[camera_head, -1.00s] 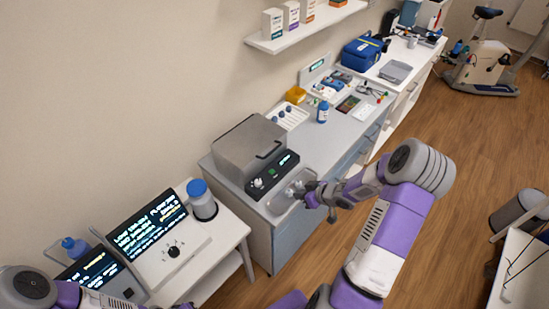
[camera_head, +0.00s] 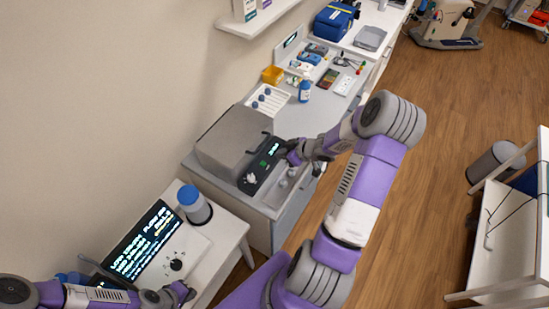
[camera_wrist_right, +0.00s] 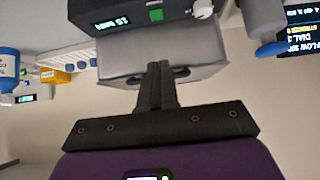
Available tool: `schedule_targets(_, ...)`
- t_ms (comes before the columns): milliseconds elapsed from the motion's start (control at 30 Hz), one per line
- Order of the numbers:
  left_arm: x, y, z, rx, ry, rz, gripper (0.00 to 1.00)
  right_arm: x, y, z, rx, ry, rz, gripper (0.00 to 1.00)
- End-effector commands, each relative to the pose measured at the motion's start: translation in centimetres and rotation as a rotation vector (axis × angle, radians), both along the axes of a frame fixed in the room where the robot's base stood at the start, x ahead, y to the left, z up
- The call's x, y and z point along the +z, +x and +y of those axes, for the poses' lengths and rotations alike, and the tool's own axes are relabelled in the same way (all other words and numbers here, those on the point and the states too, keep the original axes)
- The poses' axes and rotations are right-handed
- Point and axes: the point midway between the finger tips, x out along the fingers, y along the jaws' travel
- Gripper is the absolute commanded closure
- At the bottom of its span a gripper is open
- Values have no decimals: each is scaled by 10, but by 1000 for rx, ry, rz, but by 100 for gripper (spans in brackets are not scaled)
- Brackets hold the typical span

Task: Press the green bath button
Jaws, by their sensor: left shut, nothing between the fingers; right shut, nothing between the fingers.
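My left gripper (camera_head: 187,291) is shut and empty at the bottom left.
A shallow metal tray (camera_head: 287,187) lies in front of the bath. A small white table (camera_head: 220,240) holds a blue-lidded jar (camera_head: 194,203) and a console with a lit screen (camera_head: 145,240). A blue bottle (camera_head: 305,90) and a yellow bin (camera_head: 273,75) stand behind on the counter.

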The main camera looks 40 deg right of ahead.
Motion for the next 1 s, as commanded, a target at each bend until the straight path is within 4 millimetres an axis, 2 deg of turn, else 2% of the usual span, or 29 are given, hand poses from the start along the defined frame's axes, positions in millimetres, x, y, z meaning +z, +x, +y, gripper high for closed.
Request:
schedule_targets(467,-33,0,0,0,0,0,100,-71,65,21,1,4,1,100)
schedule_targets(600,-40,0,0,0,0,0,100,-92,62,19,0,2,3,100)
schedule_targets(700,-42,0,0,0,0,0,100,-101,62,19,1,1,3,100)
schedule_targets(1000,-42,0,0,0,0,0,100,-105,62,18,0,0,1,100)
